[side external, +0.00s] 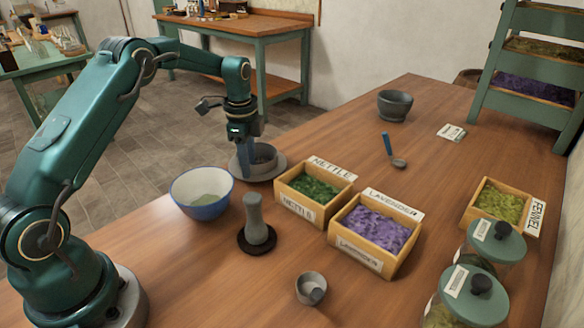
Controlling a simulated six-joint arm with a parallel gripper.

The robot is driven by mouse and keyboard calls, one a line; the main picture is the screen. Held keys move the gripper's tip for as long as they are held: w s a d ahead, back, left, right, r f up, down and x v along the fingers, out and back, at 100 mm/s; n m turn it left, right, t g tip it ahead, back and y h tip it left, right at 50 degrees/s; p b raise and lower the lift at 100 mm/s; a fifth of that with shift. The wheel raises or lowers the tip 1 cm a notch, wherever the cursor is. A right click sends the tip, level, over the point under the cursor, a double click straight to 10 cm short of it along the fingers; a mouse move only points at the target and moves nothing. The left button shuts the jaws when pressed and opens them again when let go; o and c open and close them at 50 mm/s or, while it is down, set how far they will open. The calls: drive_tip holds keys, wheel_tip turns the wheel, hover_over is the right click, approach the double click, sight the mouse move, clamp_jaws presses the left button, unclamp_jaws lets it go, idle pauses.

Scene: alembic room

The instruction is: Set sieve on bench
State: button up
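A round, grey, shallow vessel with a dark inside, which looks like the sieve (270,172), is at the bench's far left edge, behind the blue-rimmed bowl. My gripper (250,170) points straight down at it, with the fingers over its left rim and inside. I cannot tell whether the fingers are closed on the rim, or whether the vessel touches the wood. The wooden bench (330,130) runs from the front to the back right.
A white-and-blue bowl (203,208), a pestle (255,215) on a dark disc, and nettle (313,187) and lavender (373,233) boxes stand close by. A mortar (394,105), spoon (392,152) and lidded jars (492,245) are farther right. Bench behind the nettle box is clear.

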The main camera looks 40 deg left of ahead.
drive_tip(key=s+d+r+n+t, duration=0.1)
drive_tip(key=s+d+r+n, duration=0.15)
drive_tip(key=r, duration=0.65)
drive_tip(key=s+d+r+n, duration=0.1)
drive_tip(key=s+d+r, duration=0.15)
drive_tip(key=r, duration=0.55)
drive_tip(key=s+d+f+n+t, duration=0.2)
drive_tip(key=s+d+n, duration=0.2)
drive_tip(key=s, duration=0.4)
drive_tip(key=s+d+f+n+t, duration=0.1)
drive_tip(key=s+d+n, duration=0.3)
drive_tip(key=s, duration=0.5)
drive_tip(key=shift+s+d+f+t, duration=0.15)
drive_tip(key=shift+d+f+t, duration=0.2)
drive_tip(key=shift+d+t, duration=0.15)
